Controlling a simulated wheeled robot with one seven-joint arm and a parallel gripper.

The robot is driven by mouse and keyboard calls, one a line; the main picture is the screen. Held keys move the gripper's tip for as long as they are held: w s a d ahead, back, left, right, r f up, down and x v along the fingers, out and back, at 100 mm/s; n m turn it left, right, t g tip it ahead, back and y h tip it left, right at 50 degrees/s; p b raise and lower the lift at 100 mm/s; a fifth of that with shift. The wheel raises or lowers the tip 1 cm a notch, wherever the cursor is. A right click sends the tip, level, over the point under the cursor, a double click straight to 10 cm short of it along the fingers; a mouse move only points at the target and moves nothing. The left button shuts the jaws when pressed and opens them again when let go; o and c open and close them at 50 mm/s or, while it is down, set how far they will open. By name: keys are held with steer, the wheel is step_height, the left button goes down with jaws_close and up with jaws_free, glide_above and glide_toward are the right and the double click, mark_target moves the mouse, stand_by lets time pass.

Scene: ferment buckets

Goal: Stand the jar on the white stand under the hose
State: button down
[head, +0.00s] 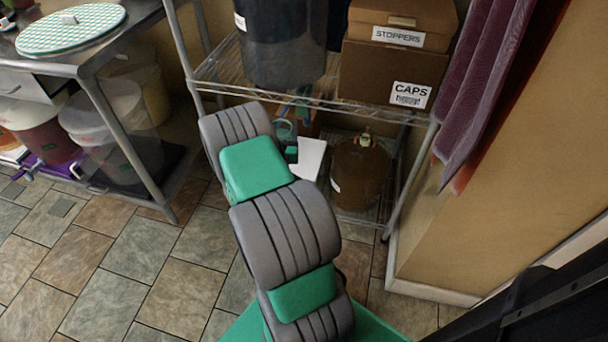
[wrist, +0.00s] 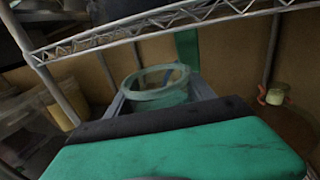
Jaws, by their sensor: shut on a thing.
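A glass jar (wrist: 155,97) with a round open rim shows in the wrist view, between the two grey fingers of my gripper (wrist: 160,92). The gripper is shut on it. In the head view the jar (head: 285,129) is small and partly hidden behind my arm, at the lower level of the wire rack. A white stand (head: 309,158) shows as a pale slab just right of my arm, near the jar. I cannot tell whether the jar touches it. A blue-green piece, possibly the hose (head: 302,96), shows above the jar. Its end is not clear.
A brown carboy (head: 360,178) stands right of the white stand. The wire shelf (head: 330,105) passes above the jar, carrying a dark bucket (head: 278,45) and a box marked CAPS (head: 375,80). A rack post (head: 408,180) bounds the right side. Several buckets stand under the left table.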

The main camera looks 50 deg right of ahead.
steer(key=s+d+f+m+g+h+b, duration=0.15)
steer(key=s+d+f+b, duration=0.25)
steer(key=s+d+f, duration=0.45)
steer(key=shift+g, duration=0.45)
steer(key=shift+w+d+f+b, duration=1.15)
steer(key=shift+w+d+f, duration=0.15)
steer(key=shift+w+f, duration=0.8)
steer(key=shift+w+d+f+b, duration=1.25)
steer(key=shift+w+f, duration=0.65)
steer(key=shift+f, duration=0.45)
steer(key=shift+w+d+f+b, duration=1.05)
steer(key=shift+w+d+f, duration=0.35)
steer(key=shift+w+f, duration=0.7)
steer(key=shift+s+f, duration=0.1)
steer(key=shift+f, duration=0.2)
steer(key=shift+c, duration=1.8)
jaws_free()
steer(key=shift+r, duration=0.1)
